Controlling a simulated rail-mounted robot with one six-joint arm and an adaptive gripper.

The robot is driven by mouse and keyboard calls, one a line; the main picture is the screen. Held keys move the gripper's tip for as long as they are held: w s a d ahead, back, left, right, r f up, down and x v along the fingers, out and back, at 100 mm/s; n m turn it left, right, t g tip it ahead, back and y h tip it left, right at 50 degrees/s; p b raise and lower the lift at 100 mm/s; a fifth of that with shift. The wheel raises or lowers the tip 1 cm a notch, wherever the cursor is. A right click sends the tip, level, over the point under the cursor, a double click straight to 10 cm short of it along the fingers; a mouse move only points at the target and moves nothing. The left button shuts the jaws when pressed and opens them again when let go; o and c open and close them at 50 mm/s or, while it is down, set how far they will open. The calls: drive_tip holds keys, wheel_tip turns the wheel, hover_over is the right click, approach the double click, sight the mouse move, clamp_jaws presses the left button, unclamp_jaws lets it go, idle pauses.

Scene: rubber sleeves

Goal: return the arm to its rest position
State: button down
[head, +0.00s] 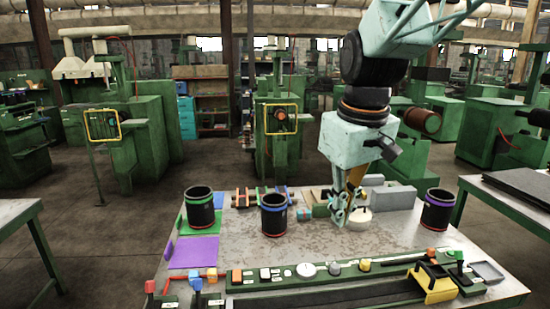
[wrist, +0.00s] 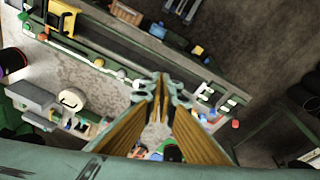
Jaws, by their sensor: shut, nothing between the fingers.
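My gripper (head: 340,220) hangs over the right middle of the metal table (head: 330,245), pointing down. Its fingers are shut and empty. A black sleeve with green and red bands (head: 200,210) stands upright at the table's left. A sleeve with blue and red bands (head: 273,216) stands upright left of the gripper. A sleeve with purple and red bands (head: 436,212) stands at the right, apart from the gripper; part of it shows in the wrist view (wrist: 12,64).
A round cream object (head: 358,218) is just behind the fingers. Grey blocks (head: 393,197) stand behind it. A purple mat (head: 194,252) lies at left. A green rail (head: 330,298), a yellow bracket (head: 434,283) and small coloured parts line the front edge. Green machines stand beyond the table.

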drive_tip(key=s+d+m+b, duration=0.1)
drive_tip(key=s+d+m, duration=0.1)
drive_tip(key=s, duration=1.3)
drive_tip(key=s+d+m+t+b, duration=0.1)
drive_tip(key=s+d+m, duration=0.2)
drive_tip(key=s, duration=1.1)
drive_tip(key=shift+s+d+f+t, duration=0.3)
drive_tip(key=shift+s+d+f, duration=0.1)
drive_tip(key=shift+d, duration=0.25)
